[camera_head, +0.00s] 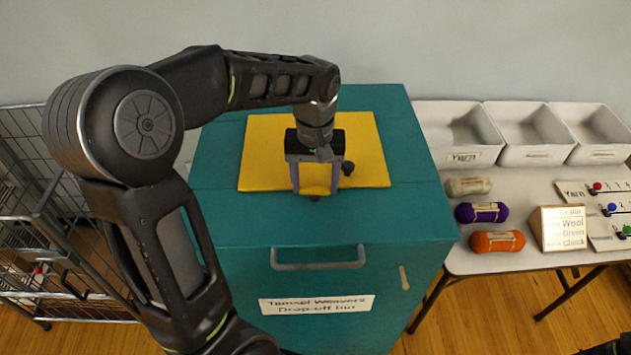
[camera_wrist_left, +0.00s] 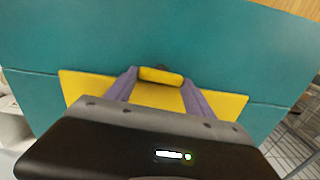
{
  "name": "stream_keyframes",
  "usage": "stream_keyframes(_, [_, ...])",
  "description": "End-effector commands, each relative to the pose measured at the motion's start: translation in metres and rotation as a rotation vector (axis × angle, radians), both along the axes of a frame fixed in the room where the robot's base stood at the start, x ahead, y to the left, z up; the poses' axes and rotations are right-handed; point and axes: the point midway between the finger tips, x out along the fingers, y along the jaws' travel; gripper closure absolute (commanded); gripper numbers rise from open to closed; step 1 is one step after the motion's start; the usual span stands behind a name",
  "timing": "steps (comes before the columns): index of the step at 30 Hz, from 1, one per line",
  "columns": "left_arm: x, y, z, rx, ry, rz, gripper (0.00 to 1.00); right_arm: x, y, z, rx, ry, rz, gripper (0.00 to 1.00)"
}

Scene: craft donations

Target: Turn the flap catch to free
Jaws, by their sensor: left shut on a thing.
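The teal drop-off bin (camera_head: 225,215) has a yellow flap panel (camera_head: 262,150) on its top. My left gripper (camera_head: 315,191) points down over the flap's front edge. Its two purple fingers are shut on a small yellow bar, which looks like the flap catch (camera_wrist_left: 160,75); it lies across between the fingertips in the left wrist view. A dark piece shows just beyond the bar. The gripper body hides part of the flap.
The bin's front has a grey handle (camera_head: 318,264), a label (camera_head: 316,305) and a small beige peg (camera_head: 404,278). A wire cart (camera_head: 40,225) stands left. The table at right holds white bins (camera_head: 455,135), yarn rolls (camera_head: 497,241) and a sign (camera_head: 562,228).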

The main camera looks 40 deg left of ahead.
Motion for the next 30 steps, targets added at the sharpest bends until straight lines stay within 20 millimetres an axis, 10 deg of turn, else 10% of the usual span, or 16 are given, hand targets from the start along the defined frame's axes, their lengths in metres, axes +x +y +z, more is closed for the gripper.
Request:
stream_keyframes(20, [0.0002,0.0007,0.0007,0.0,-0.002,0.093,0.79,0.0003,0.0001,-0.0011,0.0,-0.001,0.0,0.64])
stream_keyframes(21, [0.0002,0.0007,0.0007,0.0,-0.002,0.093,0.37,0.0003,0.0001,-0.0011,0.0,-0.001,0.0,0.64])
stream_keyframes(30, [0.0,0.0006,0.0003,0.001,-0.001,0.09,0.16,0.0003,0.0001,-0.0012,0.0,-0.001,0.0,0.64])
